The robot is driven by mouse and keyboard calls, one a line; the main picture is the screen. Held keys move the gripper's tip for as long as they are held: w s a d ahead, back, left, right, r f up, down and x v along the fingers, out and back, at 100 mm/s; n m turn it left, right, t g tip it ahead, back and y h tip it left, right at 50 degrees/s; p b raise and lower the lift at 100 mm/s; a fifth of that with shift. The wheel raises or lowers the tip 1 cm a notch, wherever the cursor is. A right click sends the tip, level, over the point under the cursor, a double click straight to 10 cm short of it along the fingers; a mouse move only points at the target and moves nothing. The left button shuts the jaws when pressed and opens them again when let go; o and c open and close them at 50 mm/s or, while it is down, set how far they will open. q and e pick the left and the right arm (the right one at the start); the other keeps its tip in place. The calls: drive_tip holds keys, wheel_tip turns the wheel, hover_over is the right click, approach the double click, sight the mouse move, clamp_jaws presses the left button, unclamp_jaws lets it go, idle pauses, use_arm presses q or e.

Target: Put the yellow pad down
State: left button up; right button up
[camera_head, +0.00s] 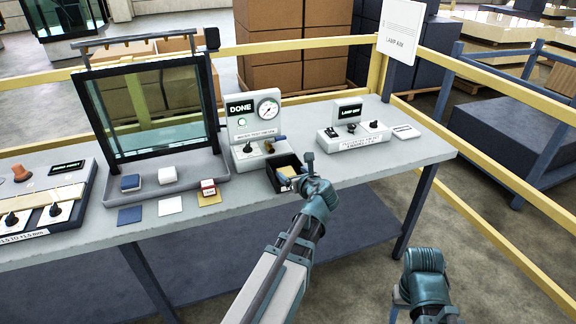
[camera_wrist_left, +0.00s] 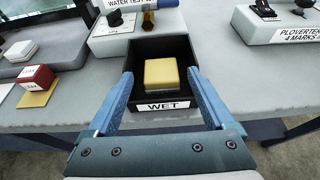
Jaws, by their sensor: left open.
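The yellow pad (camera_wrist_left: 162,74) lies in a black open bin labelled WET (camera_wrist_left: 160,106). In the camera_head view the bin (camera_head: 284,167) stands on the table's front part, and the pad (camera_head: 287,171) shows partly inside it. My left gripper (camera_head: 308,160) is at the bin's right side in that view. In the left wrist view its blue fingers (camera_wrist_left: 160,80) are open, one on each side of the pad, with gaps between them and the pad. Of my right arm only a teal link shows at the lower right; its jaws do not show.
A grey tray (camera_head: 105,208) with a glass panel (camera_head: 155,108) holds blue and white pads. A red-and-white block (camera_head: 208,187) sits on a yellow square (camera_head: 209,197). A gauge unit marked DONE (camera_head: 242,130) is behind the bin. A lamp panel (camera_head: 354,136) stands right. Bare table (camera_head: 400,160) lies right.

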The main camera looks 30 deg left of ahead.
use_arm(q)
drive_tip(key=v, duration=0.3)
drive_tip(key=shift+p, duration=0.35)
drive_tip(key=s+d+f+n+g+h, duration=0.3)
drive_tip(key=s+d+n, duration=0.3)
drive_tip(key=d, duration=0.3)
drive_tip(key=s+d+f+n+g+h, duration=0.3)
drive_tip(key=s+d+f+n, duration=0.3)
drive_tip(key=d+n, duration=0.3)
drive_tip(key=s+d+f+n+g+h, duration=0.3)
drive_tip(key=s+d+n, duration=0.4)
drive_tip(key=d, duration=0.3)
drive_tip(key=shift+s+d+f, duration=0.4)
drive_tip(key=shift+s+f, duration=0.25)
drive_tip(key=shift+f, duration=0.15)
